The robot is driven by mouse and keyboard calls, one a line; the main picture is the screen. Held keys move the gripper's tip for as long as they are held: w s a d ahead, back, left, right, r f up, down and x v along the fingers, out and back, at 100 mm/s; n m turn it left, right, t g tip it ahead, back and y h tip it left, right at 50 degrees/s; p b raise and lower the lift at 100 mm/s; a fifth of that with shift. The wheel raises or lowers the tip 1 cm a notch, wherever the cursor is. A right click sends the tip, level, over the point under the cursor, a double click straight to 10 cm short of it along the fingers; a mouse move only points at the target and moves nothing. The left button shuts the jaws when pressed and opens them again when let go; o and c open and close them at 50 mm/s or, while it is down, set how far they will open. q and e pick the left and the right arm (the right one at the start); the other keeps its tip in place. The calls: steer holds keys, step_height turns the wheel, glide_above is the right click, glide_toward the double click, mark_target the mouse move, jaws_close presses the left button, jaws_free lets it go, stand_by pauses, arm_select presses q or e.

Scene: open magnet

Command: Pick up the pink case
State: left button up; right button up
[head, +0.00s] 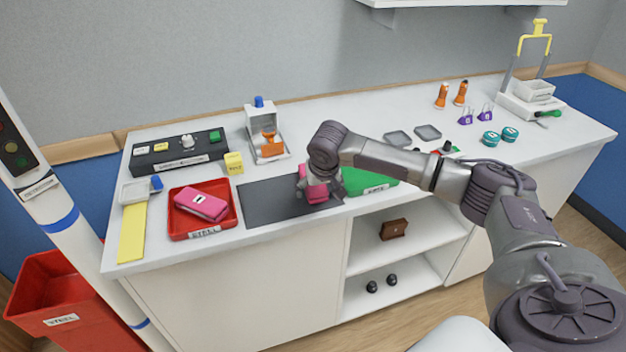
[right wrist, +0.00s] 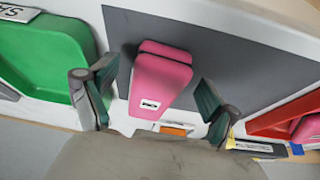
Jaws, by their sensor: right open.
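A pink case (head: 316,193) with a small white label stands on the dark grey mat (head: 270,204), partly hidden by my right gripper (head: 319,184) in the head view. In the right wrist view the pink case (right wrist: 160,80) lies between the two fingers of my right gripper (right wrist: 152,100). The fingers are open, with a visible gap on each side of the case. A second pink case (head: 202,205) lies in the red tray (head: 176,224) left of the mat. My left gripper is not in view.
A green tray (head: 372,186) sits close to the right of my gripper, partly behind the arm. A yellow block (head: 233,163), a dark control box (head: 165,156) and a white dispenser (head: 260,117) stand behind the trays. The left of the mat is clear.

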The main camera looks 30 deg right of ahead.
steer(key=shift+w+f, duration=0.2)
steer(key=shift+f, duration=0.3)
steer(key=c, duration=1.3)
steer(key=shift+r, duration=0.1)
